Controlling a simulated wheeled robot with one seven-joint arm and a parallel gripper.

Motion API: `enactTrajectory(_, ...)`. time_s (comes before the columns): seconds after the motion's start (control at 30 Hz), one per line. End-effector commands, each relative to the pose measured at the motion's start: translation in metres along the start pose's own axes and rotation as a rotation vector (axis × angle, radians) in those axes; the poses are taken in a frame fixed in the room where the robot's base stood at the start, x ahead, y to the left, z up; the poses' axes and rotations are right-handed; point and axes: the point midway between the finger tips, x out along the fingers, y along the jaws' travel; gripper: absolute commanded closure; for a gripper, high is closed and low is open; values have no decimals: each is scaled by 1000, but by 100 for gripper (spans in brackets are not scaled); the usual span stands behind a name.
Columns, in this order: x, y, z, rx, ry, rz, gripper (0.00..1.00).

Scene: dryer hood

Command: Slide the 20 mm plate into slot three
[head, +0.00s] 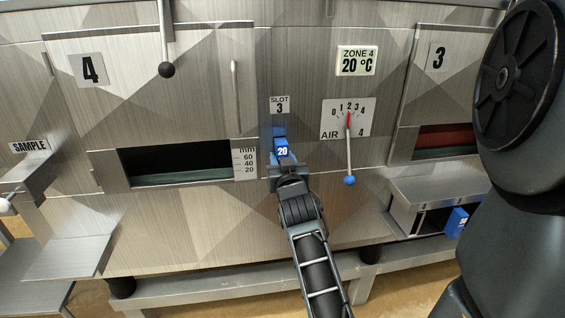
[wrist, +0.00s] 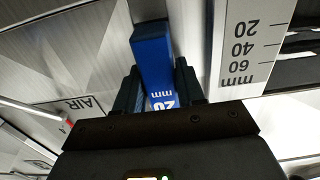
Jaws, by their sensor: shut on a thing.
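The blue plate marked 20 (head: 282,151) is in my gripper (head: 284,166), directly below the SLOT 3 label (head: 280,105) on the metal front. In the wrist view the blue plate (wrist: 153,55) lies between the two dark fingers of my gripper (wrist: 158,90), with its "20 mm" marking towards the palm. The far end of the plate is up close to the panel. The slot opening is hidden behind the plate, so I cannot tell whether the tip is inside it.
A mm scale (head: 245,163) and a dark opening (head: 175,162) are left of the plate. The AIR lever (head: 349,160) with a blue knob is on the right. Another blue plate (head: 456,221) sits in a rack (head: 440,190) at lower right. A hanging lever (head: 166,68) is upper left.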

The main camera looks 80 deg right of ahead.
Motion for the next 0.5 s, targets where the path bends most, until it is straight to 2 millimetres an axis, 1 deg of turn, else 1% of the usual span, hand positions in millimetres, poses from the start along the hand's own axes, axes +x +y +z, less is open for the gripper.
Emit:
enactTrajectory(0.17,4,0,0,0,0,1,100)
enactTrajectory(0.2,4,0,0,0,0,0,59)
enactTrajectory(0.4,3,0,0,0,0,0,40)
enactTrajectory(0.5,3,0,0,0,0,0,32)
